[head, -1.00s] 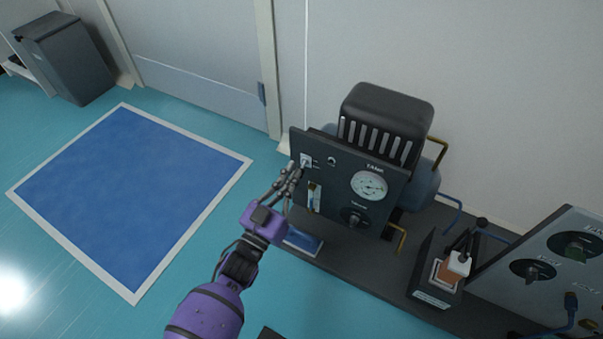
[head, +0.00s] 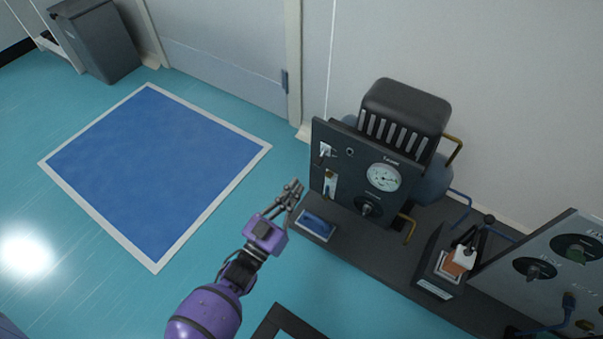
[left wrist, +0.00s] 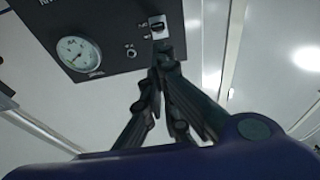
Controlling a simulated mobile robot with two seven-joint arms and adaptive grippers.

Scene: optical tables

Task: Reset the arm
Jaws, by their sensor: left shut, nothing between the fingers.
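My left arm, purple with a dark wrist, comes up from the bottom of the head view. Its left gripper (head: 294,188) is shut and empty, in the air just left of the dark control panel (head: 345,178). A gap shows between the fingertips and the panel. In the left wrist view the shut fingers (left wrist: 162,50) appear in front of the panel's small white switch (left wrist: 157,29). The switch also shows at the panel's upper left in the head view (head: 325,149). My right gripper is not in view.
The panel carries a round gauge (head: 383,177) and a knob (head: 367,207). A blue-topped tray (head: 316,225) lies at the near end of the dark bench (head: 385,262). A small holder (head: 443,263) and a grey panel (head: 548,272) stand right. A blue mat (head: 155,170) lies on open floor left.

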